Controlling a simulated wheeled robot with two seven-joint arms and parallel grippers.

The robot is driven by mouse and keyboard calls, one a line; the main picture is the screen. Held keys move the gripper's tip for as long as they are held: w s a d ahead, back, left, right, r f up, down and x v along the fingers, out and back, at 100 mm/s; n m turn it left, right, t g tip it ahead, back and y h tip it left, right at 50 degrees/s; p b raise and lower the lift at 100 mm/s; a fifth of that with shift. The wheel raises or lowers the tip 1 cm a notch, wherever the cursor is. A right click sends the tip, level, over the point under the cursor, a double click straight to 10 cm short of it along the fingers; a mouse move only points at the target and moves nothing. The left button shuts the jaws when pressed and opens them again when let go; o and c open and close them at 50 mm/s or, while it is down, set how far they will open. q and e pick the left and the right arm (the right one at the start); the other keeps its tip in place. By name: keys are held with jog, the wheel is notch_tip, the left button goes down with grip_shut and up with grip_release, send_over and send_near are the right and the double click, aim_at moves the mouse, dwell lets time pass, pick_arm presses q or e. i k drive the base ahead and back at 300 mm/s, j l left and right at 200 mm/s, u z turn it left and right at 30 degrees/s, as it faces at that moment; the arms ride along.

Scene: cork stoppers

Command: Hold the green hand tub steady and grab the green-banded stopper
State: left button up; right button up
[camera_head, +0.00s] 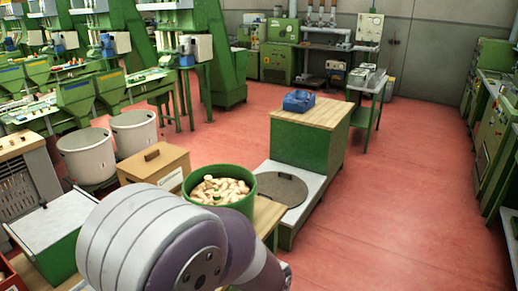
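The green hand tub (248,204) stands upright at the lower middle of the head view, on a wooden-topped surface. It is filled with pale cork stoppers (232,189). Neither of my grippers is in view, so no contact with the tub can be seen.
The red floor (400,200) at right is clear.

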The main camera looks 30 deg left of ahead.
aim_at(217, 199)
jog(key=i+u, duration=0.15)
jog(key=i, duration=0.35)
jog(key=i+l+u, duration=0.15)
jog(key=i, duration=0.35)
jog(key=i+l+u, duration=0.2)
jog(key=i, duration=0.3)
jog(key=j, duration=0.1)
